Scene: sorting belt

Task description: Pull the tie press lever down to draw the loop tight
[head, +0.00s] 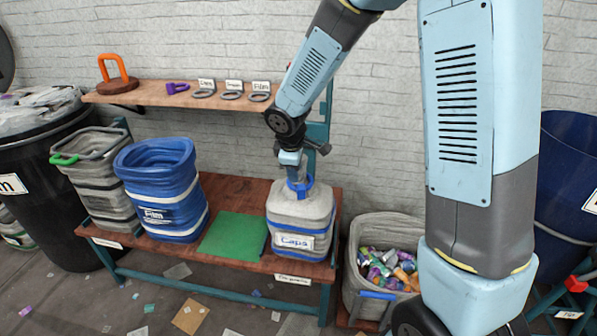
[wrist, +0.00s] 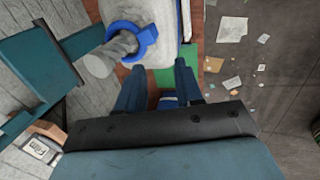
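The grey Caps bag (head: 300,215) stands on the right end of the bench. A blue loop (head: 302,187) sits around its gathered neck; the loop also shows in the wrist view (wrist: 146,42), with the grey neck (wrist: 98,64) sticking through it. The teal tie press frame (head: 319,131) rises behind the bag; its teal parts show at the left of the wrist view (wrist: 35,68). I cannot tell for certain which part is the lever. My gripper (wrist: 159,68) is open and empty, its blue fingers apart beside the bag. In the head view my wrist hides part of the press.
A blue Film bag (head: 160,185), a grey bag with a green handle (head: 92,185) and a green mat (head: 233,236) are on the bench (head: 225,190). A shelf (head: 150,96) with labelled rings hangs behind. A bin of colourful scraps (head: 350,290) stands right. Litter lies on the floor.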

